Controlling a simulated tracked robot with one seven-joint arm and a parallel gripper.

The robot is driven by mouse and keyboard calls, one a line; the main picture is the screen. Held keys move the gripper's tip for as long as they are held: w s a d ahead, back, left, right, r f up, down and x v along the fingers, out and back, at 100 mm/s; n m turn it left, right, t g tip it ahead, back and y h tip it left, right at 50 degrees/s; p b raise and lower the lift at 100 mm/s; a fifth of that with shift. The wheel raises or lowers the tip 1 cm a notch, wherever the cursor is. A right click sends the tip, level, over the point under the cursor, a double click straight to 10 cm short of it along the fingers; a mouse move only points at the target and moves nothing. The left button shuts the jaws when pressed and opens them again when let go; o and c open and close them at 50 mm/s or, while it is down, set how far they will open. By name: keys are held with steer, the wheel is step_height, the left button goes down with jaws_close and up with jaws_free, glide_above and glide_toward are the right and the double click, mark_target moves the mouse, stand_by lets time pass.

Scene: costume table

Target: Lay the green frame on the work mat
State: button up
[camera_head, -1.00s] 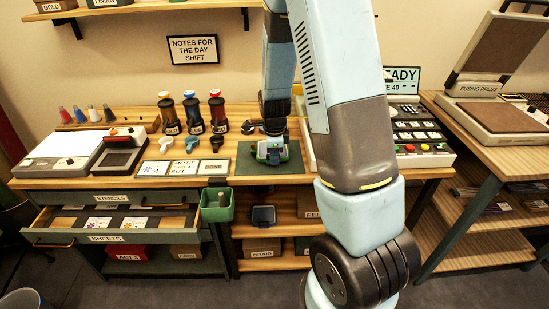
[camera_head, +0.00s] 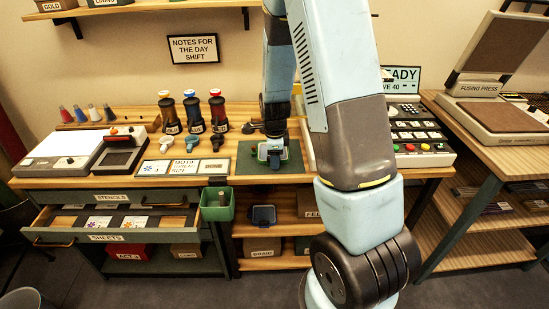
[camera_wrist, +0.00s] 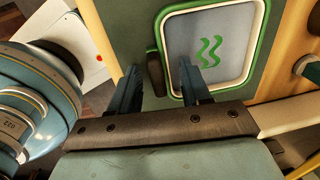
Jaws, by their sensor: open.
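The green frame (camera_wrist: 253,50) has a pale grey panel with a green wavy mark and a dark grip (camera_wrist: 154,72) on its near side. In the wrist view it appears to lie on the dark green work mat (camera_wrist: 277,38). My gripper (camera_wrist: 160,70) is open, with one finger on each side of the grip and the right fingertip over the panel. In the head view my gripper (camera_head: 272,153) is low over the mat (camera_head: 245,168) and partly hides the frame (camera_head: 263,151). I cannot tell whether a finger touches the grip.
Three bottles with coloured tops (camera_head: 192,114) stand behind and left. Small cards (camera_head: 185,168) lie left of the mat. The drawer (camera_head: 115,221) is pulled out, and a green bin (camera_head: 217,205) hangs at the table's front. The mat's front left is clear.

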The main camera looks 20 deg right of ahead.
steer(key=s+a+r+n+t+y, duration=0.1)
steer(key=s+r+n, duration=0.5)
steer(key=r, duration=0.8)
steer(key=s+a+r+n+t, duration=0.1)
steer(key=s+r+n, duration=0.45)
steer(key=r, duration=0.75)
steer(key=s+r+n+t, duration=0.1)
steer(key=s+r+n, duration=0.2)
steer(key=s+n, duration=0.2)
steer(key=s+r+n+t, duration=0.1)
steer(key=s+r+n, duration=0.2)
steer(key=s+n, duration=0.2)
steer(key=s, duration=0.3)
steer(key=shift+s+a+r+h, duration=0.2)
steer(key=shift+a+r+h, duration=0.05)
steer(key=shift+a+h, duration=0.05)
